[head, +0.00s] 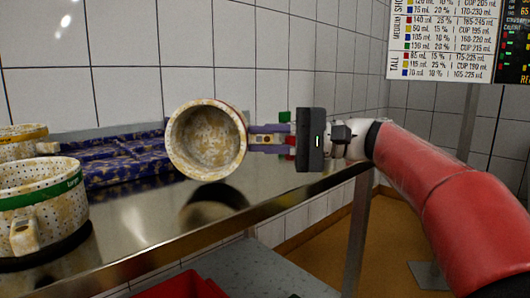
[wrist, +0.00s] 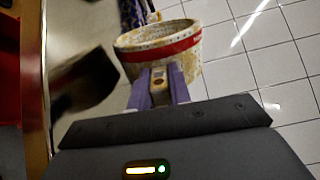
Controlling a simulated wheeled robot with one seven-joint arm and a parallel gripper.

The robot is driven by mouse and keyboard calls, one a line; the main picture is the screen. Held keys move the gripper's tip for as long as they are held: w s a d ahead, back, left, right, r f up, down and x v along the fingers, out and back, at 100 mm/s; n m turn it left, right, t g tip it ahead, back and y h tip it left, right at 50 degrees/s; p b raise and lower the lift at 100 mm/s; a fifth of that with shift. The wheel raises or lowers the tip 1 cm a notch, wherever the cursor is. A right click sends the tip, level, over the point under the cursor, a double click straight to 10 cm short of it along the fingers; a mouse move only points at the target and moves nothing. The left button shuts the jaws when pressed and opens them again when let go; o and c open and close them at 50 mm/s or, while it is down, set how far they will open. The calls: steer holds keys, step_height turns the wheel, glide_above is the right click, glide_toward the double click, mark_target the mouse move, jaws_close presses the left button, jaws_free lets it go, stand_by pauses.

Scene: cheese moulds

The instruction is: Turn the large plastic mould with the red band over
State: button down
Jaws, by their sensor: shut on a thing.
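The large white plastic mould with the red band (head: 207,140) is stained and speckled. It is held in the air over the steel table, on its side, with its open mouth facing the head camera. My gripper (head: 256,138) reaches in from the right and is shut on a lug at the mould's side. The purple fingers also show in the wrist view (wrist: 158,86). The mould's reflection shows on the table below it.
A mould with a green band (head: 40,205) stands upright at the left front of the steel table (head: 150,228). A mould with a yellow band (head: 20,143) stands behind it. Blue speckled blocks (head: 120,160) lie along the wall. A red container (head: 180,288) is below the table's front edge.

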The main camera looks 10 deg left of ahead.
steer(key=shift+f+n+b, duration=0.4)
steer(key=shift+f+b, duration=0.1)
steer(key=n+b, duration=0.5)
steer(key=shift+n, duration=0.3)
steer(key=shift+r+n+b, duration=0.1)
steer(key=shift+n+b, duration=0.25)
steer(key=shift+n, duration=0.45)
steer(key=shift+w+r+n+p, duration=0.1)
steer(key=shift+r+n+p, duration=0.2)
steer(key=shift+n, duration=0.4)
steer(key=shift+f+n, duration=0.25)
steer(key=shift+n, duration=0.45)
steer(key=n, duration=0.2)
steer(key=f+n, duration=0.1)
steer(key=n, duration=0.1)
steer(key=shift+w+f, duration=0.1)
steer(key=shift+f, duration=0.1)
step_height(320, 180, down, 2)
steer(key=n, duration=0.4)
steer(key=shift+w+f, duration=0.1)
steer(key=c, duration=1.2)
jaws_free()
